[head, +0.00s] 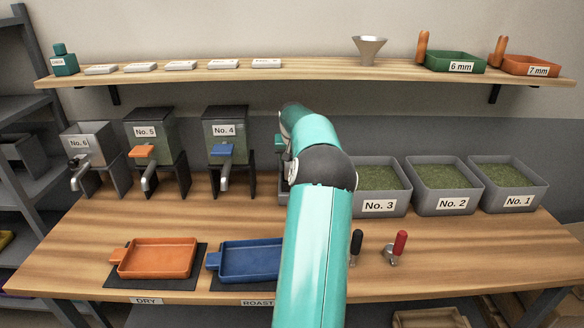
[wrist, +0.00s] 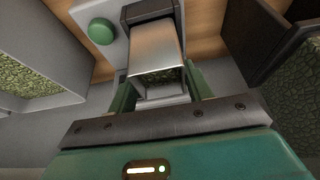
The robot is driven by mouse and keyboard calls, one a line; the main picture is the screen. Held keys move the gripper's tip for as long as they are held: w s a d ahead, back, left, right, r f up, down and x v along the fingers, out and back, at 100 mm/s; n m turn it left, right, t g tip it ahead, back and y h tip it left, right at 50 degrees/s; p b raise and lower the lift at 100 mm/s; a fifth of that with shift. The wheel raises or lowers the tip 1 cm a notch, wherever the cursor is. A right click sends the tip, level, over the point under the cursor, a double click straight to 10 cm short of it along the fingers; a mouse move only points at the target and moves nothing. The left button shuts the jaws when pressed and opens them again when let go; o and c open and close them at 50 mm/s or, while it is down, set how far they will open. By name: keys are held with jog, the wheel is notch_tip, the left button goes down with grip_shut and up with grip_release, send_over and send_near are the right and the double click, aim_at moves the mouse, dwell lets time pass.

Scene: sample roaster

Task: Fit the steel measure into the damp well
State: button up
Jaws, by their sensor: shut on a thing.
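The steel measure (wrist: 156,48) shows in the wrist view as a shiny box-shaped metal cup, with what looks like greenish grain at its near end. My gripper (wrist: 162,92) is shut on it, with a green finger on each side. Beyond it is a light grey unit with a round green button (wrist: 101,31) and a dark block (wrist: 150,12) at the measure's far end. I cannot make out the damp well's opening or whether the measure touches it. In the head view my arm hides the gripper and the measure.
Bins No. 3 (head: 379,206), No. 2 (head: 451,202) and No. 1 (head: 518,200) stand right of my arm. Hopper No. 4 (head: 225,131) stands left. An orange tray (head: 157,274), a blue tray (head: 240,276) and two small handled tools, one red-handled (head: 400,243), are in front.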

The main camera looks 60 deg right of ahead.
jog(key=shift+w+d+f, duration=0.1)
jog(key=shift+f, duration=1.65)
jog(key=shift+f, duration=0.1)
jog(key=o, duration=1)
jog(key=shift+r, duration=0.45)
jog(key=v, duration=1.1)
jog(key=shift+r, duration=0.1)
